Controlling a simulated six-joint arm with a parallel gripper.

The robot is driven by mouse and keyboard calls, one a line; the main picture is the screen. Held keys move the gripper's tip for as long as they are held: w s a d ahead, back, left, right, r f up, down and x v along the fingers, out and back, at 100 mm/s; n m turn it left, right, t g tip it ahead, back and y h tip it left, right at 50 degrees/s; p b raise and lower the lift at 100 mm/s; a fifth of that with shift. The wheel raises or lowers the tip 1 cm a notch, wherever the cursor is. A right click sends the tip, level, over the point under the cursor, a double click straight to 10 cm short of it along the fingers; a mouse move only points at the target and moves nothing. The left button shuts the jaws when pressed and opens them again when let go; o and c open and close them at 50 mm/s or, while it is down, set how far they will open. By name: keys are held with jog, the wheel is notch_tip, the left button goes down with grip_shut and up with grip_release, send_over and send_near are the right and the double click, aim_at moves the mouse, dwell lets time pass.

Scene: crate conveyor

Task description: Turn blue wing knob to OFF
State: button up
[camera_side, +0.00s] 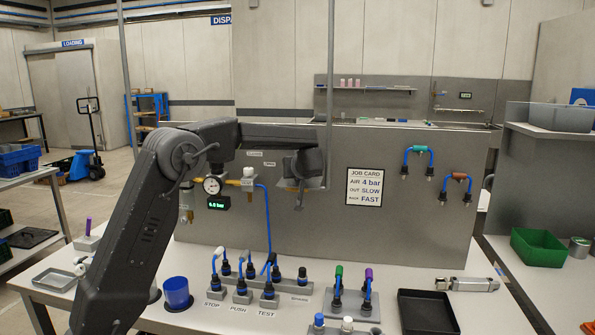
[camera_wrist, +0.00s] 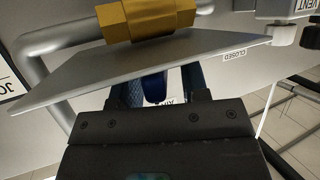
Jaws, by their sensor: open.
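The blue wing knob (camera_wrist: 154,86) shows in the wrist view between the two fingers of my gripper (camera_wrist: 157,94). The fingers are open, one on each side of it. I cannot tell whether they touch it. A label is partly visible just below the knob. A "CLOSED" label (camera_wrist: 235,53) is on the panel to the right. In the side view my gripper (camera_side: 305,180) is at the grey upright panel (camera_side: 400,225), and the wing knob is hidden behind it. The knob's exact angle is unclear.
A grey plate (camera_wrist: 200,52) and a brass fitting (camera_wrist: 145,18) lie close above the fingers in the wrist view. A pressure gauge (camera_side: 212,185) and blue hose (camera_side: 268,220) are left of my gripper. Several hose plugs stand on the bench below. A job card (camera_side: 364,187) is right.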

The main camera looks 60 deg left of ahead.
jog(key=shift+c, duration=0.4)
grip_shut()
jog(key=shift+m+t+h, duration=0.5)
jog(key=shift+m+t, duration=0.3)
jog(key=shift+t, duration=0.1)
jog(key=shift+m+t+h, duration=1)
jog(key=shift+m+t, duration=0.3)
jog(key=shift+m, duration=0.2)
jog(key=shift+o, duration=0.4)
grip_release()
jog(key=shift+d, duration=0.1)
